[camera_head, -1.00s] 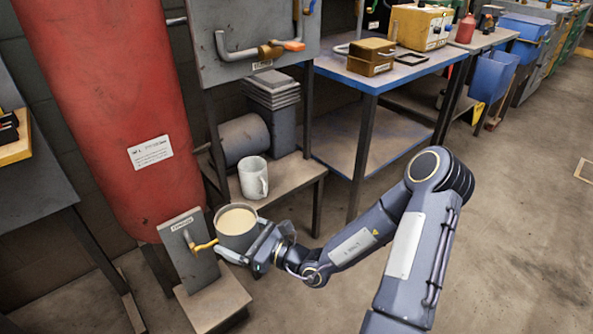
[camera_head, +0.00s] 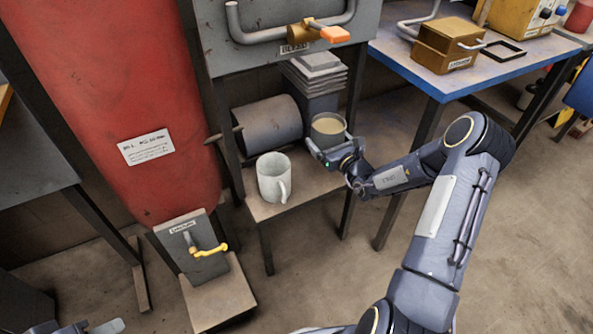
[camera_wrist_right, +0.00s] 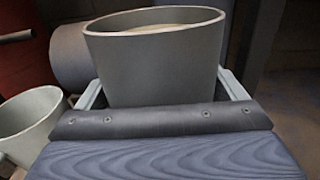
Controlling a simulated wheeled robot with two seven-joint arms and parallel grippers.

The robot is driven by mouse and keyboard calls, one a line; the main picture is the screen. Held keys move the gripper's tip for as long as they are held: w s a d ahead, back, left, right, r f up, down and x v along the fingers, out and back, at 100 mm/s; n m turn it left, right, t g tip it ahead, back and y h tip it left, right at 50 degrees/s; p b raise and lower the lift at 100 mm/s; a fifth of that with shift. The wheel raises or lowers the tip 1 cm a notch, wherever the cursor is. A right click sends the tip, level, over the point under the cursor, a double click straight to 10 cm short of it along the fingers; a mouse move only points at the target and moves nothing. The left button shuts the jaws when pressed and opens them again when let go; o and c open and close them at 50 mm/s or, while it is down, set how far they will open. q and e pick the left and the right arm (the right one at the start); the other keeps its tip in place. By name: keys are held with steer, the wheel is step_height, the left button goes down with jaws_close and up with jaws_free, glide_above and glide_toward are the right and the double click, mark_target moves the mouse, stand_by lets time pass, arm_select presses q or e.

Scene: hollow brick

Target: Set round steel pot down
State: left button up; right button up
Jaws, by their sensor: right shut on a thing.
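The round steel pot (camera_head: 327,128), grey with a pale tan filling, is upright in my right gripper (camera_head: 335,150), whose fingers close around its sides. In the right wrist view the pot (camera_wrist_right: 155,60) fills the middle, between the two fingers (camera_wrist_right: 162,92). It appears at the right end of the low shelf (camera_head: 300,190), in front of the stacked slabs. I cannot tell whether its base touches the shelf; the gripper hides it. A bit of what looks like my left gripper (camera_head: 88,327) shows at the bottom left edge, mostly cut off.
A white mug (camera_head: 272,178) stands on the low shelf, left of the pot. A grey cylinder (camera_head: 268,125) and stacked slabs (camera_head: 312,75) are behind. A blue-edged table (camera_head: 440,85) is at right. A pedal stand (camera_head: 200,250) is at front left.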

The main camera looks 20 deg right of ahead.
steer(key=f, duration=0.1)
steer(key=f+b, duration=0.1)
steer(key=f, duration=0.1)
steer(key=f+b, duration=0.1)
steer(key=f, duration=0.1)
steer(key=shift+w+d+f, duration=0.1)
steer(key=shift+w+d, duration=0.1)
steer(key=shift+w, duration=0.05)
steer(key=shift+f+b, duration=0.9)
steer(key=shift+f, duration=1.3)
steer(key=shift+f, duration=0.15)
steer(key=o, duration=1.2)
steer(key=shift+f, duration=0.1)
